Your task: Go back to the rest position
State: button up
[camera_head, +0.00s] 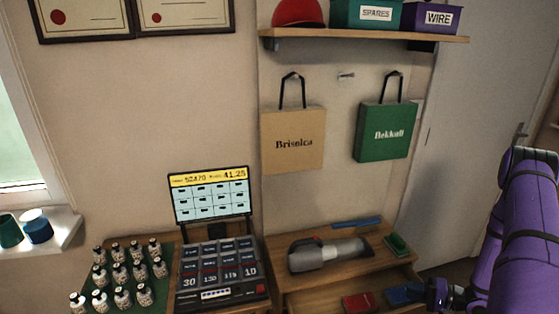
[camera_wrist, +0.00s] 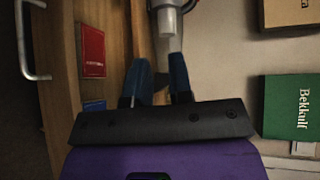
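My gripper (camera_head: 440,293) is at the lower right of the head view, by the right end of the wooden cabinet (camera_head: 345,262). In the wrist view its two blue fingers (camera_wrist: 160,70) stand apart with nothing seen between them. My purple arm comes in from the right edge of the head view. The grey handheld vacuum (camera_head: 328,254) lies on the cabinet top; its end shows past the fingertips in the wrist view (camera_wrist: 167,22).
An open drawer holds a red box (camera_head: 360,302) and a blue box (camera_head: 405,294), close to my gripper. A green block (camera_head: 397,244) lies on the cabinet top. Hanging bags, including a green one (camera_head: 384,131), are on the wall. A door (camera_head: 455,150) stands behind my arm.

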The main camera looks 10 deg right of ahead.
jog(key=w+a+r+n+g+h, duration=0.15)
jog(key=a+r+n+g, duration=0.35)
jog(key=r, duration=1.1)
jog(key=w+a+r+n+g+h, duration=0.15)
jog(key=a+r+g, duration=0.45)
jog(key=r, duration=1.1)
jog(key=s+a+r+n+t+h, duration=0.1)
jog(key=s+a+r+t+h, duration=0.2)
jog(key=s+a+r, duration=0.3)
jog(key=s+a+r+n+t+h, duration=0.1)
jog(key=s+a+r+t+h, duration=0.2)
jog(key=s+r, duration=1)
jog(key=a+r+h, duration=0.2)
jog(key=a+h, duration=0.1)
jog(key=shift+s+r+n, duration=0.2)
jog(key=shift+s+n, duration=0.1)
jog(key=shift+n, duration=0.05)
jog(key=shift+a, duration=0.1)
jog(key=shift+w, duration=0.3)
